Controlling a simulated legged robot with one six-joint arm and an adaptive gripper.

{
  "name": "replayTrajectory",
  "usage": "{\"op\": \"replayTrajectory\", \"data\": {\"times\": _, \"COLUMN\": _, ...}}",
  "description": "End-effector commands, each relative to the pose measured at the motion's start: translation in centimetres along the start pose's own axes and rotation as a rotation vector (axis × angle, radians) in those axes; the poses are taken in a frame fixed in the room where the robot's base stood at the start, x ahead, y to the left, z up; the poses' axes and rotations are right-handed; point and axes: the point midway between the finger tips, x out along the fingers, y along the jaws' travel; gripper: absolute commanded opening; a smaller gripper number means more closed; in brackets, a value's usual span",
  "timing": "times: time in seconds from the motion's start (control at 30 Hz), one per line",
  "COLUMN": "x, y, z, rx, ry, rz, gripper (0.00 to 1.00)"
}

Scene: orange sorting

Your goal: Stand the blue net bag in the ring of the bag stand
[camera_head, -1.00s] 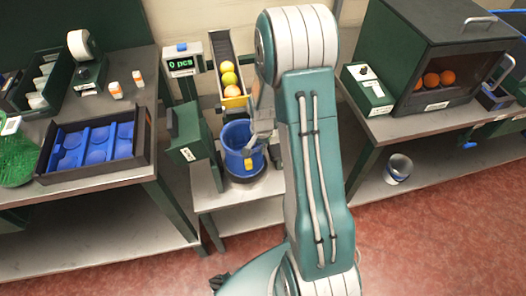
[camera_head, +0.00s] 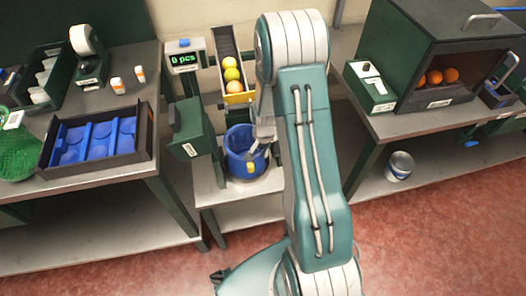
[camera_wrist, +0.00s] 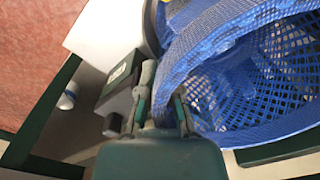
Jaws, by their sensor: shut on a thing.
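The blue net bag (camera_head: 236,140) is upright and open at the top, with a yellow tag on its side, low over the small middle table. In the wrist view its mesh wall and rim (camera_wrist: 240,25) fill the upper right. My gripper (camera_head: 260,146) is shut on the bag's near-right rim; its fingers also show in the wrist view (camera_wrist: 163,100).
A green box (camera_head: 190,130) stands close left of the bag. A chute (camera_head: 226,45) with several fruits ends just behind it, beside a counter display (camera_head: 185,60). A blue-lined tray (camera_head: 146,140) is on the left table. A dark cabinet (camera_head: 400,45) with oranges stands right.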

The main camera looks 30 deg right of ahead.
Motion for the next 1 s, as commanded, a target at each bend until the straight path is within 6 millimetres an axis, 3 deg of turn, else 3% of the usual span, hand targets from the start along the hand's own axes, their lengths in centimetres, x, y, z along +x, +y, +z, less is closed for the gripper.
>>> {"op": "replayTrajectory", "data": {"times": 0.47, "x": -0.14, "y": 0.04, "z": 0.09, "rx": 0.000, "ry": 0.000, "rz": 0.000, "gripper": 0.00}}
{"op": "replayTrajectory", "data": {"times": 0.5, "x": -0.14, "y": 0.04, "z": 0.09, "rx": 0.000, "ry": 0.000, "rz": 0.000, "gripper": 0.23}}
{"op": "replayTrajectory", "data": {"times": 0.57, "x": -0.14, "y": 0.04, "z": 0.09, "rx": 0.000, "ry": 0.000, "rz": 0.000, "gripper": 0.49}}
{"op": "replayTrajectory", "data": {"times": 1.0, "x": -0.56, "y": 0.02, "z": 0.06, "rx": 0.000, "ry": 0.001, "rz": -0.001, "gripper": 0.49}}
